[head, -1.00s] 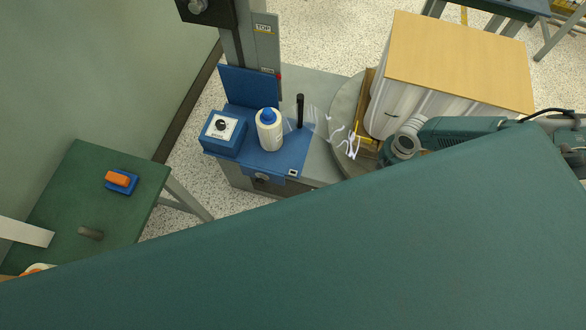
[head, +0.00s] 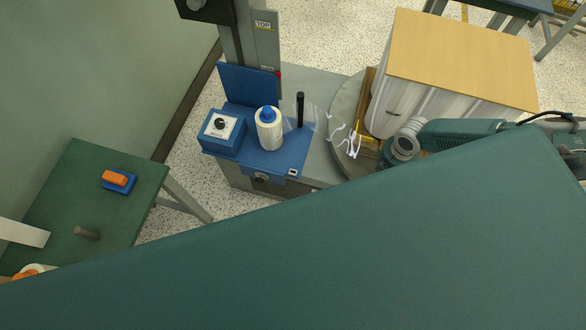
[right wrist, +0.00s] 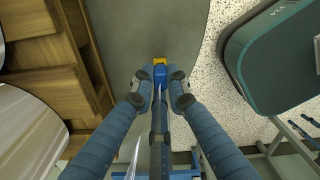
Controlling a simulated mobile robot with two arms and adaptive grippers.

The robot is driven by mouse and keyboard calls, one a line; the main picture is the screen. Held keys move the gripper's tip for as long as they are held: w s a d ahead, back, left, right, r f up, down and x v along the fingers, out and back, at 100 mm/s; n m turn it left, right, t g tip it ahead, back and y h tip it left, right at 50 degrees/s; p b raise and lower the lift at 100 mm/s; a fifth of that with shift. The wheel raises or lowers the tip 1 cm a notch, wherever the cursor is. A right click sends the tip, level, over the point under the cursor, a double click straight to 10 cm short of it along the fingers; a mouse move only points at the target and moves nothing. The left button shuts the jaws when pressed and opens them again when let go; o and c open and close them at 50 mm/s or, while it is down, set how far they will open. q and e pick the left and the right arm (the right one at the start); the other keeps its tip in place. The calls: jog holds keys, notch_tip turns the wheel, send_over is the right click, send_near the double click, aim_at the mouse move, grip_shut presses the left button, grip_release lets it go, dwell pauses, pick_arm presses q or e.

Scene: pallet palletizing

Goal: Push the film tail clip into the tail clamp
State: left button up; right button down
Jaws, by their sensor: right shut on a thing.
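In the right wrist view my right gripper (right wrist: 160,80) is shut on a small blue clip (right wrist: 160,74). A yellow piece (right wrist: 159,61) sits right at the clip's far end; whether it is the tail clamp, and whether the clip is inside it, I cannot tell. White film strands (head: 350,143) hang over the turntable edge beside the wrapped load in the head view. The film roll (head: 269,130) stands on the blue carriage. My left gripper is not in view.
The load (head: 455,60) with a tan top stands on a wooden pallet (right wrist: 55,50) on the grey turntable (head: 345,105). The wrapper mast (head: 265,55) and a blue control box (head: 221,130) stand left of it. A green table (head: 55,205) holds an orange-and-blue tool (head: 117,179).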

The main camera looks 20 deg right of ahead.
jog(key=shift+f, duration=0.25)
dwell(0.6)
jog(key=c, duration=1.6)
grip_release()
jog(key=shift+c, duration=0.2)
